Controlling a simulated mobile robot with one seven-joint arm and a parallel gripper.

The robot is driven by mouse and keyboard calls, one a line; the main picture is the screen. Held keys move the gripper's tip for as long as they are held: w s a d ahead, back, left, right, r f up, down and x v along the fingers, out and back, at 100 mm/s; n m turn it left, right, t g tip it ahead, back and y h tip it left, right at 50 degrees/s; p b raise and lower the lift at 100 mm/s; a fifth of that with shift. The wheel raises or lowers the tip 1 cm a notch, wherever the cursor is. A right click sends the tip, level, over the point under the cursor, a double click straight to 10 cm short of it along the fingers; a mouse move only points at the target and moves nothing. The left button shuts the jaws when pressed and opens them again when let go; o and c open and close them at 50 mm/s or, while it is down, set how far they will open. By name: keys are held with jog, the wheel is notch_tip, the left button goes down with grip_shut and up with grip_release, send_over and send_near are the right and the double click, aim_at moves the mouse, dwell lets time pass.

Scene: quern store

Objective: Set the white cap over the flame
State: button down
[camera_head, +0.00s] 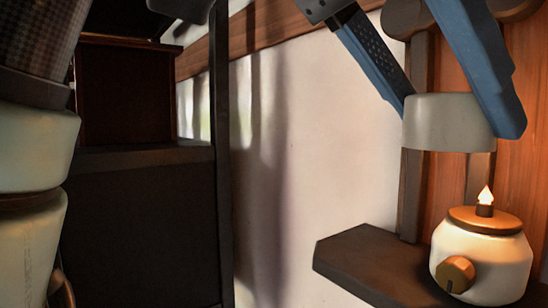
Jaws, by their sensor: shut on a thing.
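The white cap (446,124) is a short pale cylinder at the right of the head view. My gripper (458,112) has its two blue fingers on either side of the cap and is shut on it, holding it upright in the air. Below and slightly to the right is a round cream lamp (482,262) with a brown top and a brown knob on its front. A small bright flame (486,195) burns on its wick. A clear gap shows between the cap's lower rim and the flame.
The lamp stands on a dark shelf (350,258). Dark posts and an orange wooden panel (525,170) stand behind it. A dark cabinet (140,225) fills the left, with large pale rounded shapes in front. The pale wall between is bare.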

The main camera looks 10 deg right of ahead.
jog(key=p, duration=0.4)
send_over(483, 204)
jog(key=shift+s+a+f, duration=0.1)
jog(key=shift+f, duration=0.85)
jog(key=shift+a+f+p, duration=0.2)
jog(key=shift+f+p, duration=0.2)
jog(key=shift+f, duration=0.45)
jog(key=shift+f+p, duration=0.4)
jog(key=shift+f, duration=0.55)
jog(key=shift+d+f+p, duration=0.25)
jog(key=shift+f+p, duration=0.25)
jog(key=shift+p, duration=0.05)
jog(key=shift+f, duration=0.2)
